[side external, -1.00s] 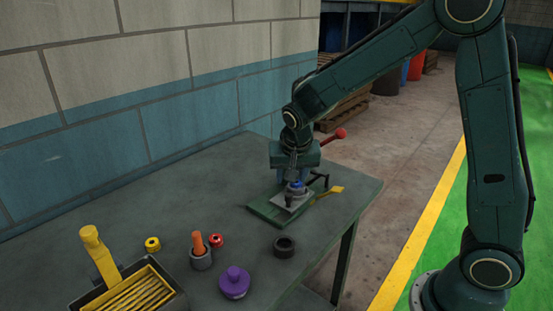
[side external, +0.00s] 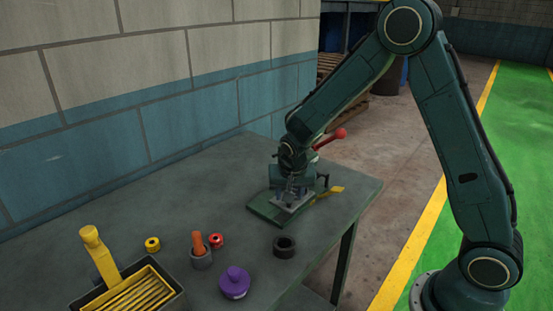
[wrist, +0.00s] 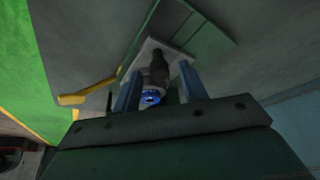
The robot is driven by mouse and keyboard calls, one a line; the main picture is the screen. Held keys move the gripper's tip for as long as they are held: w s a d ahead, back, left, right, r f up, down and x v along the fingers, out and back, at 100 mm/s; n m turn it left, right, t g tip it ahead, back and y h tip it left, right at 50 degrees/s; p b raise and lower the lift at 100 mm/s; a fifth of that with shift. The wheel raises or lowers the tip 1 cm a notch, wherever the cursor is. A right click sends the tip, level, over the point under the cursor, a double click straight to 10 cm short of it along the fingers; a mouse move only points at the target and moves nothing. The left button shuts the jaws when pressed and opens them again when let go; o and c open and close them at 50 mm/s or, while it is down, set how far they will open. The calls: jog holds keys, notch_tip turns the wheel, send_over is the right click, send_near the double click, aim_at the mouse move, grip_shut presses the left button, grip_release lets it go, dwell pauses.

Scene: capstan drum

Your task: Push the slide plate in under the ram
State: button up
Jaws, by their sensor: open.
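The light grey slide plate (side external: 287,208) lies on a green base (side external: 264,207) near the table's back right corner; both also show in the wrist view, the plate (wrist: 147,50) on the green base (wrist: 205,45). A dark upright part (wrist: 159,70) with a blue ringed piece (wrist: 151,97) stands over the plate. My gripper (wrist: 160,76) is open, its two blue fingers on either side of that dark part. I cannot tell whether they touch it. In the side view my gripper hides much of the plate, and I cannot make out the ram clearly.
A red-knobbed lever (side external: 340,133) rises behind my gripper. A yellow tab (side external: 336,189) sticks out at the base's right. A black ring (side external: 284,245), a purple knob (side external: 235,282) and a yellow-handled tray (side external: 170,280) stand nearer.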

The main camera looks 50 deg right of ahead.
grip_shut()
jog(key=shift+d, duration=2.4)
grip_release()
jog(key=shift+s, duration=0.1)
